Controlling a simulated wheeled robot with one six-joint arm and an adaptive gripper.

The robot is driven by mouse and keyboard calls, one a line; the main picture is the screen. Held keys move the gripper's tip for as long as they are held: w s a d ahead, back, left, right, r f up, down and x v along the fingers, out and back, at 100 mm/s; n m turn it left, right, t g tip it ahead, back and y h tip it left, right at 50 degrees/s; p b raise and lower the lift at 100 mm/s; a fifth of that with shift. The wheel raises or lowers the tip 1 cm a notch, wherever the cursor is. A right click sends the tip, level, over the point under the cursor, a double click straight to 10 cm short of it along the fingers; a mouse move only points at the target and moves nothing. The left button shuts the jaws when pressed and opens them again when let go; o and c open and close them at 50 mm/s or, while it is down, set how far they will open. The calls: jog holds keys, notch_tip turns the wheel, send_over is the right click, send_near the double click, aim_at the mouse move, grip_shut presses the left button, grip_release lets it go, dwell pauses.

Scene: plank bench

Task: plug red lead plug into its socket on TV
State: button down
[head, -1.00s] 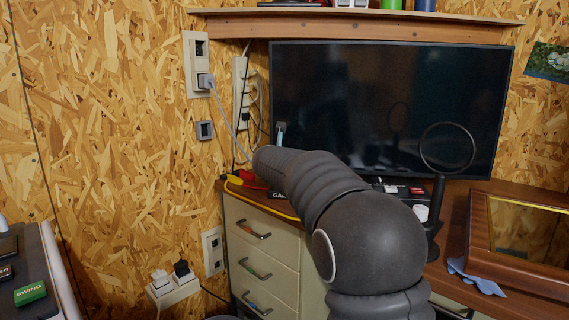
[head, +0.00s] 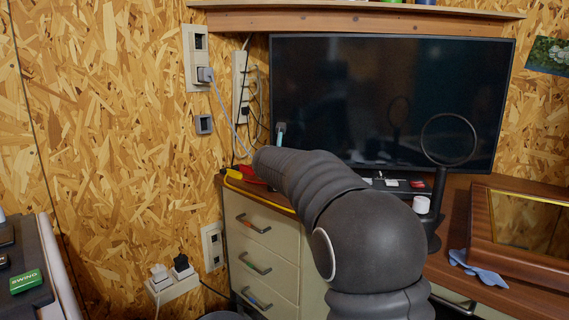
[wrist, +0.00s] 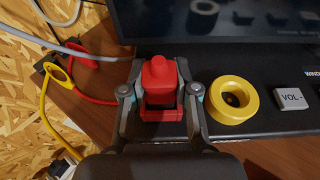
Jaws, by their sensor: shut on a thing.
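My gripper (wrist: 160,98) is shut on the red lead plug (wrist: 158,76) in the wrist view, one finger on each side of it. The plug is over the dark panel below the TV screen (wrist: 220,18); I cannot tell whether it touches the panel or sits in anything. A red lead (wrist: 92,99) shows at the left. In the head view the TV (head: 400,100) stands on the bench, and my arm hides the gripper and plug.
A yellow lead (wrist: 45,105) hangs left of the gripper, and a grey cable (wrist: 75,48) crosses behind. A VOL- button (wrist: 291,97) is right of the ring. A black ring stand (head: 440,190), a wooden frame (head: 515,240) and a blue cloth (head: 478,267) are on the bench's right.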

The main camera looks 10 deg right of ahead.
jog(key=shift+f, duration=0.4)
jog(key=c, duration=0.8)
grip_release()
jog(key=shift+r, duration=0.1)
jog(key=v, duration=1.2)
jog(key=shift+d, duration=0.1)
